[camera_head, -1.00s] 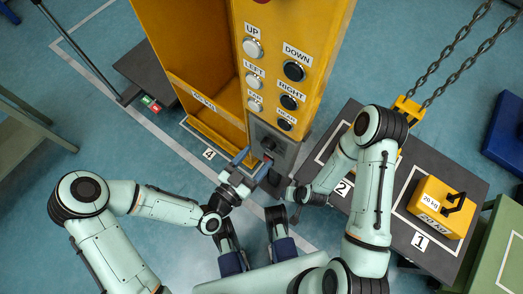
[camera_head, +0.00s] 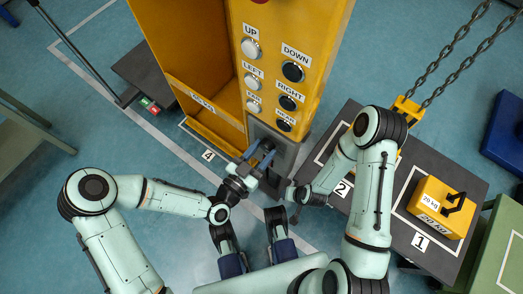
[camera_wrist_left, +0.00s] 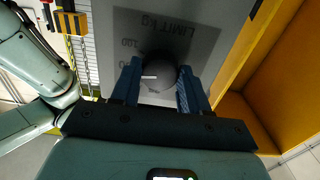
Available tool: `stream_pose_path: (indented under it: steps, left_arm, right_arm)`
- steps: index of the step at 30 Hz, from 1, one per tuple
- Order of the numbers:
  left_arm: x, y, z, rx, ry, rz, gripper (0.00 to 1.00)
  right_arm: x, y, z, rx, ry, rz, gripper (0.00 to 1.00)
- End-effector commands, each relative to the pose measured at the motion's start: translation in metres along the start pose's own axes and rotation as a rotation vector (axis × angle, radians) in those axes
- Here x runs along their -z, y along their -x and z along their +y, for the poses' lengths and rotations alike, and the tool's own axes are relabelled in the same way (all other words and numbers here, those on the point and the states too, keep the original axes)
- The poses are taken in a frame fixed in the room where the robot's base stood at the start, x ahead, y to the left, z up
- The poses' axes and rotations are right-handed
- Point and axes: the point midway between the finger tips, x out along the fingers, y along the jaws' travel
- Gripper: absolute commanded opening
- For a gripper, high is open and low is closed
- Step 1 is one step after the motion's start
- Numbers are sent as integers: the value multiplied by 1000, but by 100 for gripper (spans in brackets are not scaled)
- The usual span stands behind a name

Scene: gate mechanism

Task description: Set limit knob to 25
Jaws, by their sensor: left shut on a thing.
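The limit knob (camera_wrist_left: 160,72) is dark and round, with a white pointer line, on a grey panel (camera_wrist_left: 205,40) marked "LIMIT kg". In the left wrist view the lettering is upside down and a "100" shows left of the knob. The white line lies roughly level at the knob's left part; the value it points at cannot be read. My left gripper (camera_head: 262,160) has its blue fingers shut on the knob, one on each side. In the head view the gripper hides the knob. My right gripper (camera_head: 294,215) is near mark 2, away from the panel; its jaws are unclear.
The yellow column (camera_head: 310,40) carries several labelled buttons above the grey panel. A yellow 20 kg weight (camera_head: 437,207) sits on the dark platform (camera_head: 460,180) at right. Chains (camera_head: 455,60) hang behind it. Open blue floor (camera_head: 130,160) lies left.

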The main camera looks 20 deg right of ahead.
Motion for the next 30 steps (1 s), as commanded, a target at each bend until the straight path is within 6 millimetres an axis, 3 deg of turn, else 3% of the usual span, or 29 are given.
stream_pose_path:
  steps: [11,30]
  left_arm:
    - [-1,1,0,1,165,-2,14]
    - [0,1,2,2,763,-2,14]
  right_arm:
    - [-1,0,0,0,0,-3,43]
    - [-8,6,-2,2,2,-25,43]
